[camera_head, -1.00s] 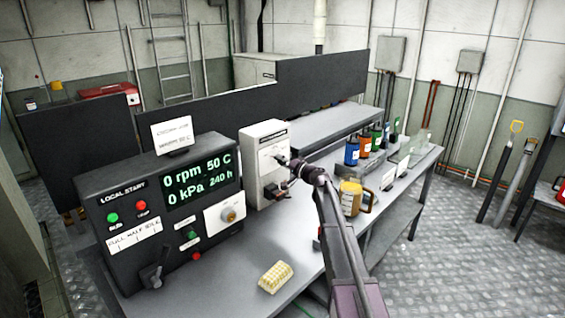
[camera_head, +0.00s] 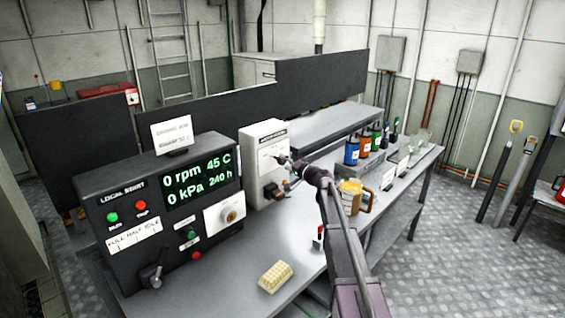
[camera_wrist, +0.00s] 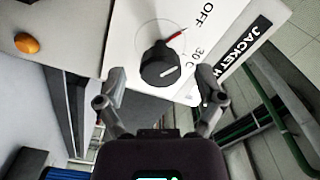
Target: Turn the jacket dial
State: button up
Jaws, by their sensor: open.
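The jacket dial (camera_wrist: 160,66) is a round black knob with a white pointer line on a white panel (camera_wrist: 125,35). Beside it I read "OFF", "30 C" and a partly cut-off "JACKET H" label (camera_wrist: 237,48). In the wrist view my gripper (camera_wrist: 160,84) is open, its two fingers on either side of the knob's lower part. I cannot tell whether they touch it. In the head view my gripper (camera_head: 284,165) is at the front of the white box (camera_head: 262,140) and hides part of it.
A black console (camera_head: 110,240) with a green display (camera_head: 198,180) reading 45 C stands left of the box. A yellow jug (camera_head: 352,196) and several coloured bottles (camera_head: 365,146) stand to the right. A yellowish block (camera_head: 275,276) lies on the bench. An orange button (camera_wrist: 27,43) is on the panel.

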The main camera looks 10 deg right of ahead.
jog(key=v, duration=1)
jog(key=shift+s, duration=0.15)
jog(key=s+a+f+n+g+h+p, duration=0.2)
jog(key=s+a+f+g, duration=0.1)
jog(key=s, duration=0.5)
jog(key=s+a+f+n+g+h+p, duration=0.1)
jog(key=s+a+f+g, duration=0.3)
jog(key=s, duration=0.5)
jog(key=s+a+f+n+g+h+p, duration=0.2)
jog(key=s+g, duration=0.3)
jog(key=s, duration=0.4)
jog(key=shift+a+f+n+h+p, duration=0.3)
jog(key=shift+a+f+h+p, duration=0.15)
jog(key=shift+a+f, duration=0.45)
jog(key=s+d+g+h+p, duration=0.1)
jog(key=s+d+h, duration=0.3)
jog(key=s, duration=0.5)
jog(key=shift+s+g+h+p, duration=0.3)
jog(key=shift+g+h+p, duration=0.05)
jog(key=shift+g, duration=0.45)
jog(key=shift+f, duration=0.1)
